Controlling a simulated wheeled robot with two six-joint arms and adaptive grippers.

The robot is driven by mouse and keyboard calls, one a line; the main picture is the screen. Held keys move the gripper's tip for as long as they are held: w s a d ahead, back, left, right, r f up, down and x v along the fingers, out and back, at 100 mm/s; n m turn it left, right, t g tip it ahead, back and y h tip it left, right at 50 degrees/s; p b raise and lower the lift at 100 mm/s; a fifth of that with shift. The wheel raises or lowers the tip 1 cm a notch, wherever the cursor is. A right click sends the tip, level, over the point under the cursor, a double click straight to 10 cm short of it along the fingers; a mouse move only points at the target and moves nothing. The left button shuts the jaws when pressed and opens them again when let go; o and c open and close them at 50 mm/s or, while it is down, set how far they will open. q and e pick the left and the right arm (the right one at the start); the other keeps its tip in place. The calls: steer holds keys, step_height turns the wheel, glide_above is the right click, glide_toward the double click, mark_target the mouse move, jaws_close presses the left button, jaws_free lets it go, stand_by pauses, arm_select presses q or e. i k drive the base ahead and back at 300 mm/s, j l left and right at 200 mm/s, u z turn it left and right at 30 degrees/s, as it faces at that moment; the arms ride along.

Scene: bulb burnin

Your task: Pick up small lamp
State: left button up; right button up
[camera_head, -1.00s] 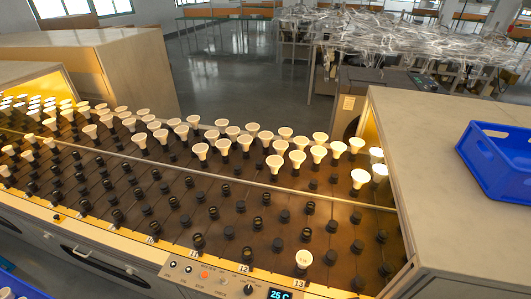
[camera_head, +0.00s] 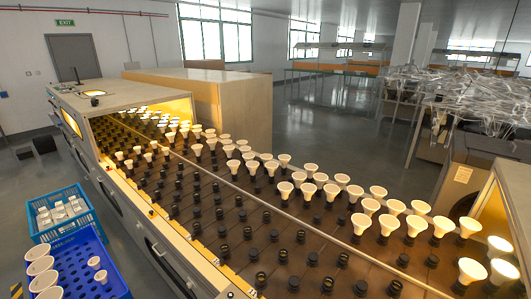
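Two small white lamps, one (camera_head: 94,262) just behind the other (camera_head: 101,277), lie in the nearer blue crate (camera_head: 118,284) at the lower left. Larger white lamps (camera_head: 43,280) lie in the same crate, to their left. Many white lamps also stand upright in black sockets on the brown rack (camera_head: 232,194), mostly in its rear rows. Neither of my grippers shows in the view.
A lighter blue crate (camera_head: 87,214) with white boxed items (camera_head: 61,211) stands behind the nearer one. The rack's front rows hold mostly empty black sockets (camera_head: 247,232). A wooden cabinet (camera_head: 240,110) stands behind the rack. Open grey floor lies beyond.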

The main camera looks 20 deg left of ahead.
mark_target(94, 262)
steer(key=u, duration=2.35)
steer(key=z, duration=2.4)
steer(key=u, duration=2.4)
steer(key=i+j+z, duration=0.3)
steer(key=i, duration=0.25)
steer(key=j, duration=0.1)
